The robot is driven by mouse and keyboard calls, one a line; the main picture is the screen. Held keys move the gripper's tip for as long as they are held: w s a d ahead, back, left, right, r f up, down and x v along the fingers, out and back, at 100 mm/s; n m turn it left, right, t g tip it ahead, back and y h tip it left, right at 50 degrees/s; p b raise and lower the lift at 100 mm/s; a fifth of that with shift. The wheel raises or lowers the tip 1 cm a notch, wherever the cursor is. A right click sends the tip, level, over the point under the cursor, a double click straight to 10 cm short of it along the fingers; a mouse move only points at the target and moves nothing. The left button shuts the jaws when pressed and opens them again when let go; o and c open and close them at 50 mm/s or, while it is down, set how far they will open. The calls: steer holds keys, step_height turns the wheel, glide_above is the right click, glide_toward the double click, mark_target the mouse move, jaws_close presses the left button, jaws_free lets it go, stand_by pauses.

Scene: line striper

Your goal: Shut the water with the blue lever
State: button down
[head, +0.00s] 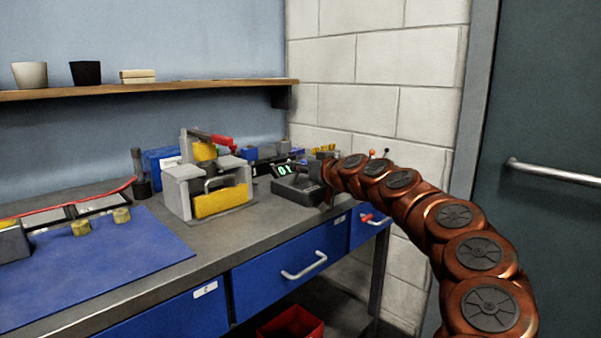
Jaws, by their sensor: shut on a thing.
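My copper-coloured arm reaches in from the lower right to the back right of the workbench. My gripper (327,184) is at its far end, small and partly hidden by the arm, beside a dark device with a lit green display (285,170). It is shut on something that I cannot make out. No blue lever shows clearly. A small blue piece (249,153) stands behind the grey and yellow fixture, and I cannot tell whether it is a lever. No water or tap can be made out.
The grey fixture with a yellow front (222,201) and red-handled top stands left of my gripper. A blue mat (120,260) covers the left bench. Blue drawers (270,283) are below, with a red bin (292,324) underneath. A wall shelf (200,87) and dark door (550,100) bound the space.

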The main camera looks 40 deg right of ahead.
steer(key=shift+f, duration=0.1)
steer(key=c, duration=1)
jaws_free()
steer(key=shift+s, duration=0.15)
steer(key=shift+s+r, duration=0.25)
steer(key=shift+s, duration=0.4)
steer(key=s, duration=0.7)
steer(key=s+r, duration=0.1)
steer(key=s, duration=0.2)
steer(key=shift+s+a+r, duration=0.1)
steer(key=shift+s+a, duration=0.05)
steer(key=shift+s, duration=0.05)
